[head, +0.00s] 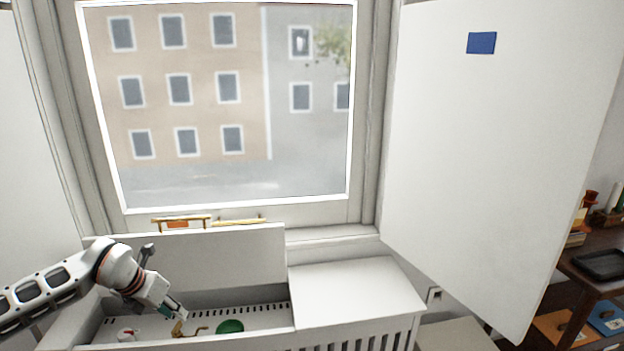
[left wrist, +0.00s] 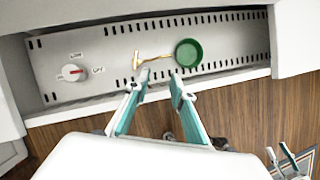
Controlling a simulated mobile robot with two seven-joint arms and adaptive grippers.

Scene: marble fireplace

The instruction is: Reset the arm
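My left gripper (head: 180,313) reaches from the left over an open compartment in the white window-side cabinet. In the left wrist view its two fingers (left wrist: 159,82) are apart with nothing between them. A brass hooked piece (left wrist: 150,57) and a green round dish-like object (left wrist: 188,52) lie in the compartment just beyond the fingertips. They also show in the head view as the brass piece (head: 190,329) and the green object (head: 230,326). What looks like my right gripper (left wrist: 285,155) shows small at the lower right of the left wrist view; its opening is unclear.
A raised white panel (head: 230,257) stands behind the compartment, below the window. A control dial (left wrist: 72,73) sits at the compartment's left. The flat white top (head: 355,290) to its right is clear. A large white panel (head: 490,130) stands at right, before a dark table (head: 590,262).

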